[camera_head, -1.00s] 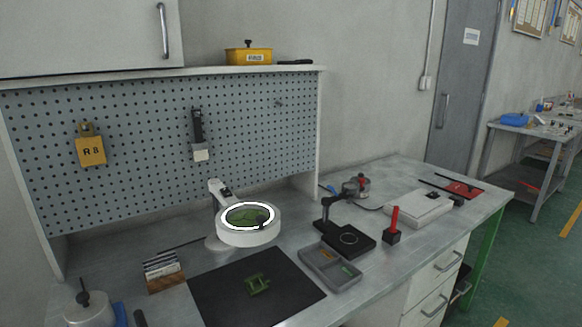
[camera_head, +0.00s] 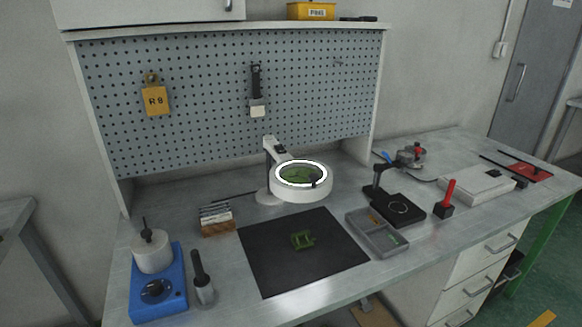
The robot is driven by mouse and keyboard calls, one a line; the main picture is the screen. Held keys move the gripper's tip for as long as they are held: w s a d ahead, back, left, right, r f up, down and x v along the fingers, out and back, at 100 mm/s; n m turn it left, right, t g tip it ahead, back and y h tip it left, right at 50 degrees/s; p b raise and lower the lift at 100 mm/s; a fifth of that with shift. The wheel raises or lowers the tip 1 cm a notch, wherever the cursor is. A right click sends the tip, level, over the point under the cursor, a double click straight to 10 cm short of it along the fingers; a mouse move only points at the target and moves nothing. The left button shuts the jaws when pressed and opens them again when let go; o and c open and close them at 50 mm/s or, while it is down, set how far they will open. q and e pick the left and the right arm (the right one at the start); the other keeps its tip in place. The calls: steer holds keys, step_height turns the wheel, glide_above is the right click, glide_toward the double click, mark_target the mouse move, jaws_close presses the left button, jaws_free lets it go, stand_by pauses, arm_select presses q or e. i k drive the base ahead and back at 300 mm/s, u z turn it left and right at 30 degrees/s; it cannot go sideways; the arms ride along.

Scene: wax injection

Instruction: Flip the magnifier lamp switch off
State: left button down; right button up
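The magnifier lamp (camera_head: 300,191) stands on the bench in front of the pegboard. Its round white head has a bright lit ring around a green-tinted lens. A small dark part (camera_head: 314,178) sits on the front right of the ring; I cannot tell for certain whether it is the switch. The lamp's arm (camera_head: 275,150) rises behind the head from a round white base (camera_head: 268,197). Neither of my grippers is in view.

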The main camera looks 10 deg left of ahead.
mark_target(279, 148)
steer(key=k, duration=1.35)
steer(key=z, duration=0.7)
steer(key=i, duration=1.8)
steer(key=u, duration=0.8)
